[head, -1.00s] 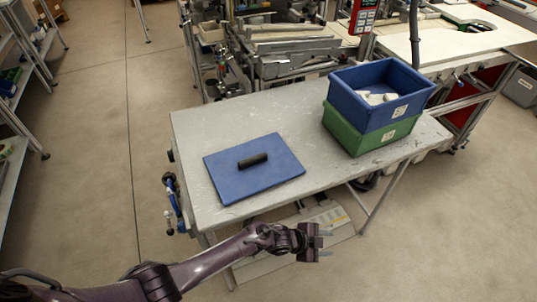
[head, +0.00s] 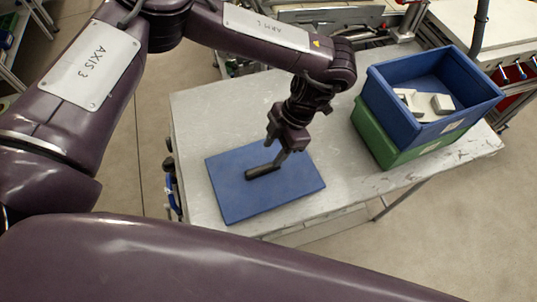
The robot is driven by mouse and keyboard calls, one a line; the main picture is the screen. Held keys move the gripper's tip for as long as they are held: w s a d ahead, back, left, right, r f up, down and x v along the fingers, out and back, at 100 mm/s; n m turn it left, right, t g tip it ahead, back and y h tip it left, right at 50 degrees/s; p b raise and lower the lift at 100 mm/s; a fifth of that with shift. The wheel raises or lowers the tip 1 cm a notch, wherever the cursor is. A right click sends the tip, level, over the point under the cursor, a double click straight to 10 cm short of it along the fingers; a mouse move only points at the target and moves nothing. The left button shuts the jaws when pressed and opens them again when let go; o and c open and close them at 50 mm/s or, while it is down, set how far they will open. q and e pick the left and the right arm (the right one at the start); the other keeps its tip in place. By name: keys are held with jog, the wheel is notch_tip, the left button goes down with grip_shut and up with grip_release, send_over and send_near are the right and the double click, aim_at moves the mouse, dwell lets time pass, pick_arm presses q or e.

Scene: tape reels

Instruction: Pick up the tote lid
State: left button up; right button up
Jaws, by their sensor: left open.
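The tote lid (head: 237,195) is a flat blue rectangle lying on the grey table, with a dark bar handle (head: 260,173) in its middle. My left gripper (head: 279,160) points down over the lid, its fingers at the right end of the handle. It is open. One finger shows clearly; the other is partly hidden, and I cannot tell whether the fingers touch the handle. My right gripper is not in view.
A blue tote (head: 398,118) with several white items (head: 427,103) sits in a green tote (head: 376,137) at the table's right. The grey table (head: 196,110) is bare left of and behind the lid. Workbenches stand behind.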

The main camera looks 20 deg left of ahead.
aim_at(265, 167)
pick_arm(q)
jog(key=shift+s+a+f, duration=0.35)
jog(key=shift+s+f, duration=0.05)
jog(key=shift+f, duration=0.3)
jog(key=shift+s+f+p, duration=0.15)
jog(key=shift+f+p, duration=0.15)
jog(key=shift+f, duration=0.05)
jog(key=shift+s+a+f, duration=0.15)
jog(key=shift+f, duration=0.15)
jog(key=p+x, duration=0.1)
jog(key=x, duration=0.2)
jog(key=shift+f, duration=0.7)
grip_shut()
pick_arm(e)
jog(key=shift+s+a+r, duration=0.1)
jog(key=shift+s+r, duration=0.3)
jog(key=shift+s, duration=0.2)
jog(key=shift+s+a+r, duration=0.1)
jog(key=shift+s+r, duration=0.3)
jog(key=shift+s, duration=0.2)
